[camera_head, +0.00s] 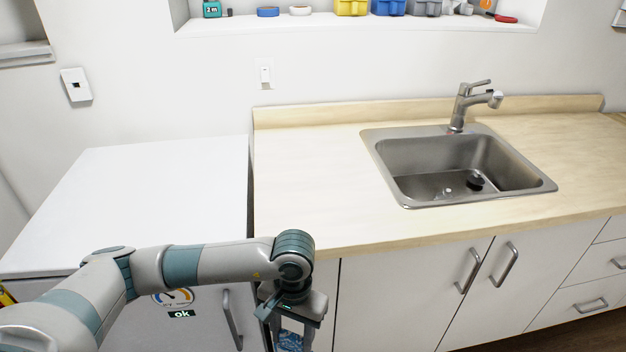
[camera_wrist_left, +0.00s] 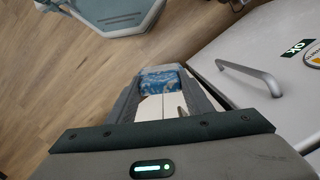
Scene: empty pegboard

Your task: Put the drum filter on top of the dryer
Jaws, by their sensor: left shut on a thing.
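The dryer (camera_head: 165,190) is a white box at the left in the head view, with a flat bare top, a gauge, an "ok" label and a handle on its front. Its front also shows at the right of the left wrist view (camera_wrist_left: 250,45). My left gripper (camera_head: 291,334) is low in front of the dryer's right side, below its top. In the left wrist view it is shut on a white and blue thing (camera_wrist_left: 163,82), which appears to be the drum filter. Much of the filter is hidden between the fingers. My right gripper is not in view.
A wooden counter (camera_head: 310,200) with a steel sink (camera_head: 440,165) and faucet (camera_head: 465,105) stands right of the dryer. White cabinets (camera_head: 400,290) with handles are below. A wall shelf (camera_head: 330,22) holds several small items. The wooden floor (camera_wrist_left: 60,70) shows beside my gripper.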

